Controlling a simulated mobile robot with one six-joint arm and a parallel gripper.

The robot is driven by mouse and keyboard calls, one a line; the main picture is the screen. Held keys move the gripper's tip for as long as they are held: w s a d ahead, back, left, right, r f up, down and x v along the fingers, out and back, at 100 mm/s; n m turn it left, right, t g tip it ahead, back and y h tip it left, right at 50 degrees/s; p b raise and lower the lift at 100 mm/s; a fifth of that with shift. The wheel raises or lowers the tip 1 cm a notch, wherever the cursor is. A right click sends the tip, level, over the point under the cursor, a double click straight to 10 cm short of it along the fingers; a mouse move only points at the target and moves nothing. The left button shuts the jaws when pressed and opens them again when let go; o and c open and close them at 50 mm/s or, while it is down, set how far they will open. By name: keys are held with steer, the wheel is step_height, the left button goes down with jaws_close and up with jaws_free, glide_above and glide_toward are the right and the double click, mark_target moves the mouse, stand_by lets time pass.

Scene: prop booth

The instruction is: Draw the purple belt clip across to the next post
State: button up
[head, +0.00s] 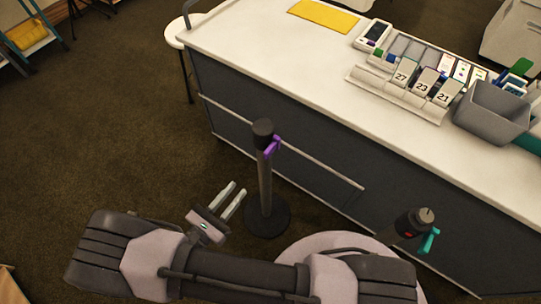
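The purple belt clip (272,146) sits at the top of a dark post (265,185), on its right side. The post stands upright on a round black base in front of the counter. A second dark post (411,224) shows at the lower right, with a teal clip (430,241) on its side and a small red mark; its lower part is hidden. My gripper (238,189) is open, with two pale parallel fingers apart and nothing between them. In the picture it is left of the first post and below the purple clip, apart from both. No drawn belt shows between the posts.
A long white-topped counter (260,60) with a dark front and a rail runs behind the posts. On it are a yellow envelope (324,15), number cards and a grey bin (492,112). A white stool (184,32) stands behind. Brown carpet is clear at left.

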mark_target(264, 157)
steer(key=b+x, duration=0.2)
steer(key=x, duration=1.2)
steer(key=shift+w+d+b, duration=0.2)
steer(key=shift+w+b, duration=0.1)
jaws_close()
stand_by(0.5)
